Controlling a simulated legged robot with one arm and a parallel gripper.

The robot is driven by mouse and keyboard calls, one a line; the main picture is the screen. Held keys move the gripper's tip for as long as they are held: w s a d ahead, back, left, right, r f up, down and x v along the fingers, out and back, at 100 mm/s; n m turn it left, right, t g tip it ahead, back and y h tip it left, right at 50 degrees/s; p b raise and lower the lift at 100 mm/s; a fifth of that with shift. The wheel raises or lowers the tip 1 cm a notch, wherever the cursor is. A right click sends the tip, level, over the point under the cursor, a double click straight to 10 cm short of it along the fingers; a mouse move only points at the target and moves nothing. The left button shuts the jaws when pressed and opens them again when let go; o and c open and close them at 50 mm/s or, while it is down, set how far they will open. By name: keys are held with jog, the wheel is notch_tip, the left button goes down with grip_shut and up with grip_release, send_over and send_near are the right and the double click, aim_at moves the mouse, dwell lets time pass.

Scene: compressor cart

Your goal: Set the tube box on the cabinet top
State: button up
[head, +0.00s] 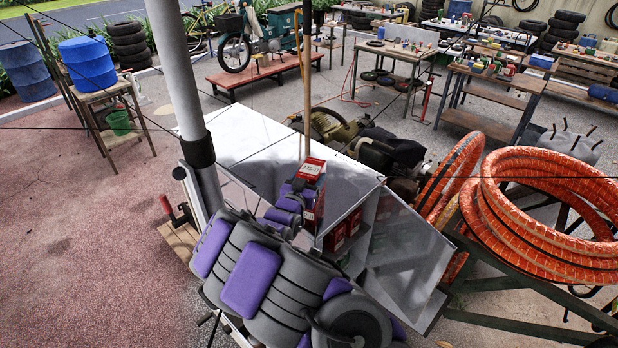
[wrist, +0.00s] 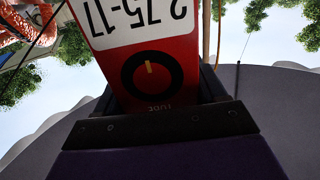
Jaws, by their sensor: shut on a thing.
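The tube box (head: 312,169) is red with a white label; it shows above the white cabinet top (head: 325,181) in the head view. In the wrist view the tube box (wrist: 150,65) fills the middle, with "2.75-17" upside down and a black ring printed on it. My gripper (wrist: 155,115) is shut on the box. In the head view my gripper (head: 296,188) is partly hidden by my own purple and grey arm. I cannot tell whether the box touches the cabinet top.
More red boxes (head: 343,232) stand inside the cabinet below the top, beside an open door (head: 408,255). A wooden pole (head: 307,80) rises close behind the held box. A grey post (head: 178,75) stands left. Orange hose coils (head: 540,205) lie right. The cabinet top's left part is bare.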

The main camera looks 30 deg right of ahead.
jog(key=shift+a, duration=0.15)
jog(key=shift+a, duration=0.1)
jog(key=o, duration=1.1)
jog(key=shift+a, duration=0.15)
jog(key=shift+o, duration=0.9)
jog(key=shift+d, duration=0.2)
jog(key=shift+r, duration=0.1)
jog(key=v, duration=0.9)
jog(key=shift+s+a+b, duration=0.2)
jog(key=shift+a+b, duration=0.1)
jog(key=shift+b, duration=0.05)
jog(key=shift+v, duration=1.25)
